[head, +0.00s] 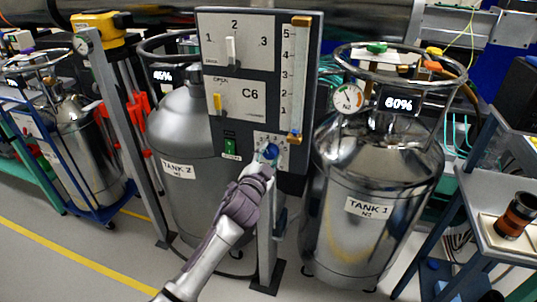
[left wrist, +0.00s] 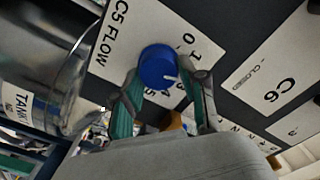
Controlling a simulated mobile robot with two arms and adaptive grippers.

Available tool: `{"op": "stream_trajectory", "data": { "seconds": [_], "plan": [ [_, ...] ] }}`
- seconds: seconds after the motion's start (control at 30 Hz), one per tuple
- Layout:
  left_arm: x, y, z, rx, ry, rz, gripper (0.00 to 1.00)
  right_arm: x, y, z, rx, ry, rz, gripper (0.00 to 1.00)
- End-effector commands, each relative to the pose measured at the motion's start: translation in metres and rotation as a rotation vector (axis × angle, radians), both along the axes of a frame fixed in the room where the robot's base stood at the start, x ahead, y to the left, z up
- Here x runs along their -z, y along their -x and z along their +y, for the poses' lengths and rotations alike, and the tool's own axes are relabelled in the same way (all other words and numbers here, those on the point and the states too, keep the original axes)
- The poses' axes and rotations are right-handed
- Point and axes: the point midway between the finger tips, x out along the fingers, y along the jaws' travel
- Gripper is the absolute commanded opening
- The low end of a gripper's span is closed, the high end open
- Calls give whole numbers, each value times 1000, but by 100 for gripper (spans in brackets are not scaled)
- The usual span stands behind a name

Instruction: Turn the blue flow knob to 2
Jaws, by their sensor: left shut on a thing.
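The blue flow knob (head: 269,152) sits low on the dark control panel, on a white plate. In the left wrist view the knob (left wrist: 157,67) is on the plate labelled C5 FLOW (left wrist: 124,38), with numbers around it. Its white mark points right and slightly down, between the 1 and the lower numbers; the numeral there is hidden by a finger. My left gripper (head: 261,168) reaches up to the knob from below. In the left wrist view its fingers (left wrist: 164,84) stand on both sides of the knob, shut on it. My right gripper is out of view.
The panel (head: 315,60) also carries a 1-2-3 switch, a C6 lever, a green switch and a slider. Tank 2 (head: 172,130) stands left of it and Tank 1 (head: 360,235) right. A blue-framed cart (head: 480,190) is at far right. Floor at front left is clear.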

Motion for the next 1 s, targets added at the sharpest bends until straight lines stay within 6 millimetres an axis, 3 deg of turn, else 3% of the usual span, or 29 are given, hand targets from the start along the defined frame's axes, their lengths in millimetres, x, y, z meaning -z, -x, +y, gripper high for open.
{"op": "stream_trajectory", "data": {
  "seconds": [0.67, 0.7, 0.83, 1.0],
  "plan": [
    [0, 0, -1, 1, -60, -21, 7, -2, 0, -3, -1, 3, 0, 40],
    [0, 0, -1, 1, -60, -21, 45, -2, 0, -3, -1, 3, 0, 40],
    [0, 0, -1, 1, -59, -21, 67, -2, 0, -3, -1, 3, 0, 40],
    [0, 0, -1, 1, -60, -20, 67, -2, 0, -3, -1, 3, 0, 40]
  ]
}}
